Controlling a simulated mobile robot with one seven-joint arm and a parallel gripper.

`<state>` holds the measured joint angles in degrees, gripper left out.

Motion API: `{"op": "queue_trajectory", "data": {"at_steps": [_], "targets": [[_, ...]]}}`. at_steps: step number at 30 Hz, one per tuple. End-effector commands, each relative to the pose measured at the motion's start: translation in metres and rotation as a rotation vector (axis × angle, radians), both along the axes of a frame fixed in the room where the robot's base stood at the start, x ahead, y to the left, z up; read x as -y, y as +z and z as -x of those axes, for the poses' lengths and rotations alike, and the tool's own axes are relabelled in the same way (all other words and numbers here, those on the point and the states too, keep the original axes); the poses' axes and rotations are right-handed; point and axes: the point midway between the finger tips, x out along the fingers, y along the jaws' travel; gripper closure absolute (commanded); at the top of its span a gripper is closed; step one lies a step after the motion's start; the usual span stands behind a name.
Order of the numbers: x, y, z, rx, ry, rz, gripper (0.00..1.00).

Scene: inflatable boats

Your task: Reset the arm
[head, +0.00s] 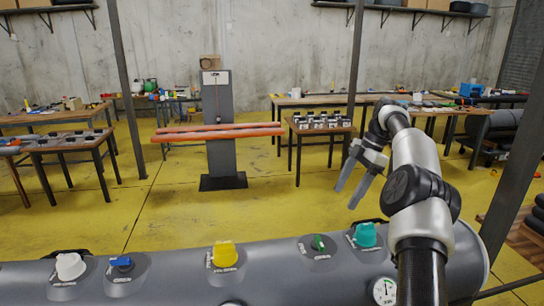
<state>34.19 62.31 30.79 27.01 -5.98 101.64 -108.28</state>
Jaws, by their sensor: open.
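My gripper (359,190) is in the head view, right of the middle, at the end of my raised arm. Its two dark grey fingers point down and to the left, spread apart with nothing between them. It hangs in the air above and behind the grey inflatable tube (180,285) in front. It appears clear of the tube and of the tables behind.
The tube carries a white knob (70,266), blue valve (121,264), yellow knob (224,254), green-tipped valve (319,243), teal knob (365,235) and gauge (384,290). A grey stand (221,150) with orange bars (180,136) stands behind. Yellow floor (270,200) between is clear.

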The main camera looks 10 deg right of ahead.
Motion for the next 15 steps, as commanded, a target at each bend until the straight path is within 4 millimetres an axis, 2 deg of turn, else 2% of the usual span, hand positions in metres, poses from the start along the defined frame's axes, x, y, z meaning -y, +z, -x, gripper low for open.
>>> {"op": "queue_trajectory", "data": {"at_steps": [4, 8, 11, 15], "targets": [[-0.033, 0.031, -0.002, -0.011, -0.033, 0.058, 0.33], [-0.086, 0.074, 0.009, -0.024, -0.135, 0.157, 0.33], [-0.124, 0.102, 0.029, -0.021, -0.253, 0.230, 0.33], [-0.167, 0.132, 0.073, 0.003, -0.449, 0.298, 0.33]]}}
